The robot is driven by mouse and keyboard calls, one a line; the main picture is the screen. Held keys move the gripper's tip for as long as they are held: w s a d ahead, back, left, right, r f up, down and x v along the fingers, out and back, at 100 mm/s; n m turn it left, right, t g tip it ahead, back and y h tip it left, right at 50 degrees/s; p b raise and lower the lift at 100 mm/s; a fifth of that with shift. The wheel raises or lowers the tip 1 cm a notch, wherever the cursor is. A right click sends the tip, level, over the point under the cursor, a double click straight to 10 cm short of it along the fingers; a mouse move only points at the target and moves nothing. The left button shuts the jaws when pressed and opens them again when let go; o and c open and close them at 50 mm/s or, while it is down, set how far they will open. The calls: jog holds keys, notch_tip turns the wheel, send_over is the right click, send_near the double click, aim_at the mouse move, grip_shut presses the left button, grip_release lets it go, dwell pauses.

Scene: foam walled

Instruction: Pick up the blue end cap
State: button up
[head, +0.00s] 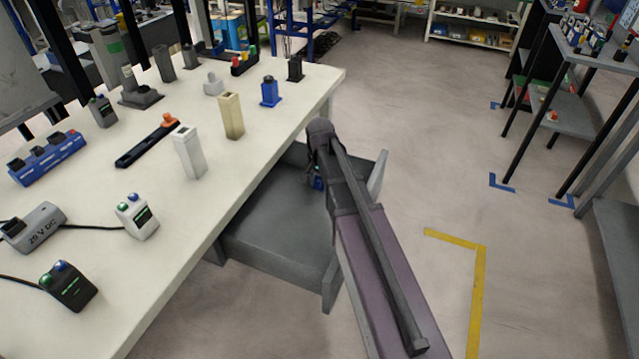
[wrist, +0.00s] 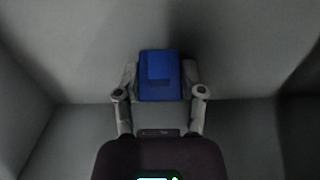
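The blue end cap (wrist: 160,90) shows in the wrist view as a blue block with a smaller raised square part. It is between the two fingers of my gripper (wrist: 160,80), with a finger against each side and no clear gap. My gripper looks shut on it. In the head view my arm reaches down into a grey open-topped bin (head: 275,250) beside the table. A small patch of blue (head: 318,183) shows there beside my wrist; my arm hides the rest.
Grey bin walls (wrist: 25,110) surround my gripper closely. The white table (head: 75,190) on the left carries several blocks, switch boxes and cables. Its edge is near the bin. A grey shelf rack (head: 565,105) stands at the right. The floor between is clear, with yellow tape (head: 478,290).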

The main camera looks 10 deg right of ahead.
aim_at(320, 180)
jog(key=shift+c, duration=0.3)
jog(key=shift+r, duration=0.2)
notch_tip(320, 180, up, 4)
jog(key=p, duration=0.4)
jog(key=shift+f, duration=0.15)
jog(key=s, duration=0.5)
jog(key=s+a, duration=0.1)
jog(key=s, duration=0.4)
jog(key=s+a+r+p, duration=0.1)
jog(key=s, duration=0.5)
